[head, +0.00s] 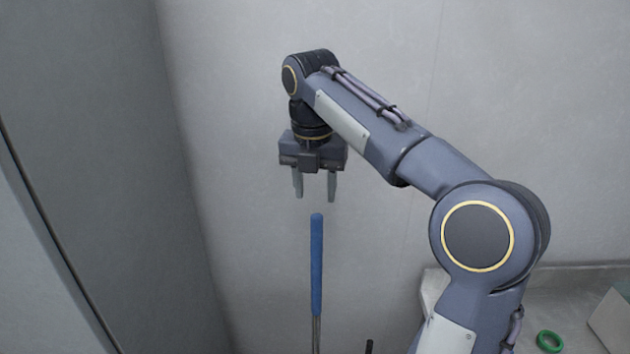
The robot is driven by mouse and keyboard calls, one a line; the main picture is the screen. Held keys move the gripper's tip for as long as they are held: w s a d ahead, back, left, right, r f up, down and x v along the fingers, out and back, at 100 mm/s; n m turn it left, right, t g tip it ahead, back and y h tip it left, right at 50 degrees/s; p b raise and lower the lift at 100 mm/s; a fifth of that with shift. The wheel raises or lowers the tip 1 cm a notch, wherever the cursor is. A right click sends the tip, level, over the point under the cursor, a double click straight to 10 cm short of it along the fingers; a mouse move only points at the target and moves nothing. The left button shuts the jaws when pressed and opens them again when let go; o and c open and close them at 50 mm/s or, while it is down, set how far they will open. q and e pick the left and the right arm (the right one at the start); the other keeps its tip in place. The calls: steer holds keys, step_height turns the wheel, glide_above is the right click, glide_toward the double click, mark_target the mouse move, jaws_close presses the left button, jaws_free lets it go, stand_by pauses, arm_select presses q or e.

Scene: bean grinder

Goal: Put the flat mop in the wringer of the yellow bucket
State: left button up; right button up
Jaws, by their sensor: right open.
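A long upright handle with a blue grip (316,262) and a metal shaft below it stands in the middle of the head view, probably the flat mop's handle. Its lower end and any mop head are out of the picture. My right gripper (314,193) points down with its two fingers apart and empty. In the picture the fingertips are just above the top of the blue grip, with a small gap. How far apart they are in depth I cannot tell. The yellow bucket and its wringer are not in view. My left gripper is not in view.
A light counter (575,279) stands at the lower right, with a green ring (549,341) and part of a pale box (612,318) on it. A dark thin tip (369,346) shows at the bottom edge. A grey wall is behind; a grey panel (110,150) stands at the left.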

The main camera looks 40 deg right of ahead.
steer(key=s+a+f+m+t+y, duration=0.2)
steer(key=s+a+f+m, duration=0.5)
steer(key=m, duration=0.6)
steer(key=s+a+f+m+t+y, duration=0.2)
steer(key=s+a+f+m, duration=0.6)
steer(key=s+f+m, duration=0.4)
steer(key=m+y, duration=0.1)
steer(key=m, duration=0.1)
steer(key=shift+s+m+t, duration=0.2)
steer(key=shift+m+t, duration=0.1)
steer(key=shift+t, duration=0.1)
steer(key=shift+r, duration=0.1)
